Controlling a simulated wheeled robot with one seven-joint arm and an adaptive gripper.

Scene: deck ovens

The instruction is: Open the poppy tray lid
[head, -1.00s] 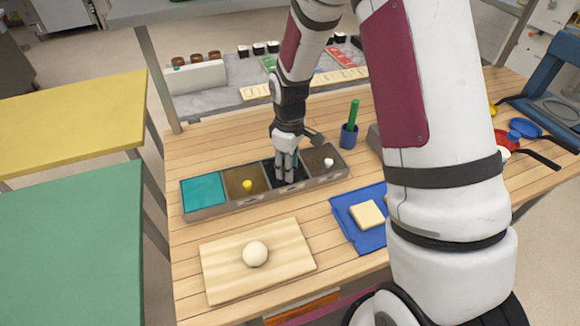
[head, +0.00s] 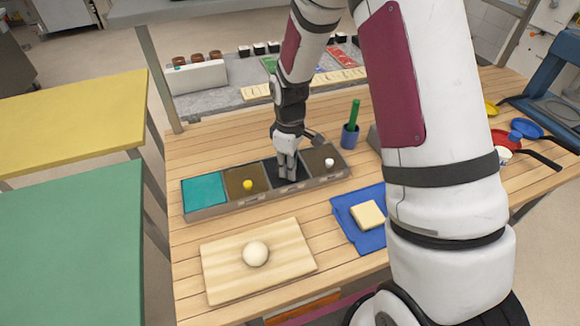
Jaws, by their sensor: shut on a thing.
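A long grey tray unit (head: 237,207) with several compartments in a row lies on the wooden table. Its third section from the left has a dark lid (head: 270,173), which I take to be the poppy tray lid. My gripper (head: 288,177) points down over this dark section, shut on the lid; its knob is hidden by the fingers. The lid to its left is brown with a yellow knob (head: 248,185). The lid to its right is brown with a white knob (head: 329,162). The leftmost section is teal (head: 204,190).
A wooden board (head: 224,273) with a pale dough ball (head: 256,253) lies in front of the tray unit. A blue tray (head: 346,210) holds a pale square block (head: 367,214). A blue cup (head: 350,137) with a green handle stands behind right.

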